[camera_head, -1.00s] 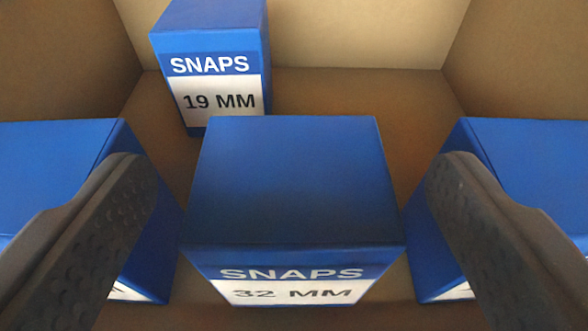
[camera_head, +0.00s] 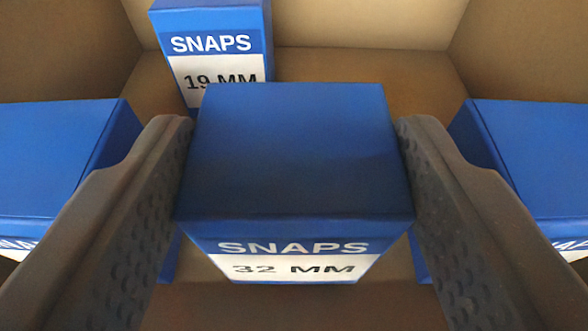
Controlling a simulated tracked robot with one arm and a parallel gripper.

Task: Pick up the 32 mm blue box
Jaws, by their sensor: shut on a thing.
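The 32 mm blue box (camera_head: 295,150) is in the middle of the view, upright, with a white label reading SNAPS 32 MM on its near face. My gripper (camera_head: 294,135) has one dark textured finger on each side of it. The fingers are shut on the box's left and right sides. The lower part of the box is partly out of sight below its label.
A blue SNAPS 19 MM box (camera_head: 212,50) stands behind, partly hidden by the held box. Other blue boxes stand at the left (camera_head: 55,150) and right (camera_head: 540,155), close outside my fingers. Cardboard walls (camera_head: 350,22) enclose them. Bare floor (camera_head: 370,75) shows at back right.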

